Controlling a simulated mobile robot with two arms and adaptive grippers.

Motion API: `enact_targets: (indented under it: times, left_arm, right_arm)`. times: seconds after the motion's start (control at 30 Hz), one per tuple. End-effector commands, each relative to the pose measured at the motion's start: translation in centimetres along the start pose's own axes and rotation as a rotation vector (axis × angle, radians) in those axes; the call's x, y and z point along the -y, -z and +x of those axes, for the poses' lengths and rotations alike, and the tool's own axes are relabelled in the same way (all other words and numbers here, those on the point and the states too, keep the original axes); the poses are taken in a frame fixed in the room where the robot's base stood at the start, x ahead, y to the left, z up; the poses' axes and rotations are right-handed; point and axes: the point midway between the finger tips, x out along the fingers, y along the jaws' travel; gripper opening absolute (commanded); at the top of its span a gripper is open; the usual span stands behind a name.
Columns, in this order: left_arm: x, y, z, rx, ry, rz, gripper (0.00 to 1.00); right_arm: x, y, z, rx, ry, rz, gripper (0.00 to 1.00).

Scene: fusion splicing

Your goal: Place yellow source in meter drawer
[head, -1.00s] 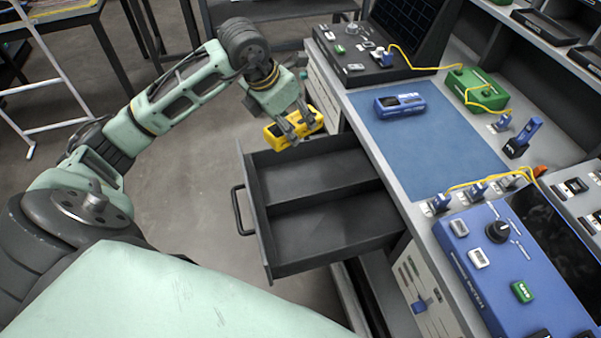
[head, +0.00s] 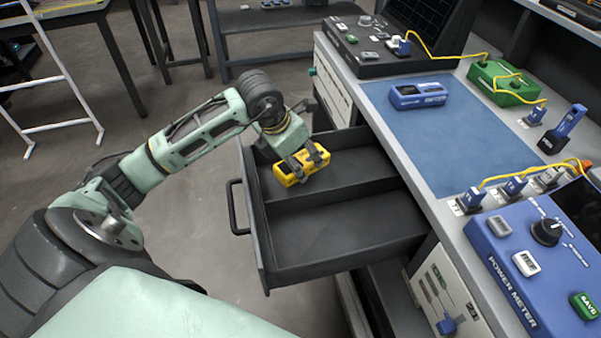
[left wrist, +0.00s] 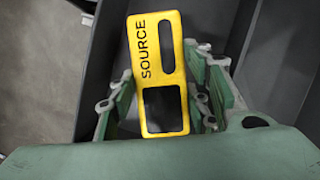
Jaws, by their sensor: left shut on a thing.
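The yellow source (head: 289,174) is a small box held by my left gripper (head: 303,165), which is shut on it. In the left wrist view the yellow source (left wrist: 154,60) shows its "SOURCE" label and dark window, with the left gripper's fingers (left wrist: 160,105) on either side. The open meter drawer (head: 345,228) is dark grey with a divider making two compartments. In the head view the source appears over the far compartment, near its left wall; its height above the floor of the drawer is hard to tell. My right gripper is not in view.
A blue device (head: 418,95) lies on the blue mat (head: 440,150) on the bench. A blue power meter (head: 520,262) and a green box (head: 502,82) with yellow fibres stand on the bench. The near compartment is empty.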

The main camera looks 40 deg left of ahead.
Motion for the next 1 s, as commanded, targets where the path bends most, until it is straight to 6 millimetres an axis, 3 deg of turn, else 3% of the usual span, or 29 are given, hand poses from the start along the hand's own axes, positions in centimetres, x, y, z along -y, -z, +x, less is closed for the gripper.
enact_targets:
  times: [0.4,0.77,0.8,1.0]
  left_arm:
    - [0.0,1.6,4.0,0.003,0.0,0.001,0.1]
    - [-0.1,1.6,4.1,0.003,-0.001,0.001,0.1]
    - [0.0,1.7,4.1,0.002,-0.001,0.001,0.47]
    - [0.0,1.7,4.1,0.002,-0.001,0.001,0.64]
  right_arm:
    - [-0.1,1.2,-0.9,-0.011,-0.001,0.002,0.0]
    - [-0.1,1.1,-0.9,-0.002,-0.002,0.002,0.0]
    - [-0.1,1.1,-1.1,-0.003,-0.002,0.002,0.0]
    - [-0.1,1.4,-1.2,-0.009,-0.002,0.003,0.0]
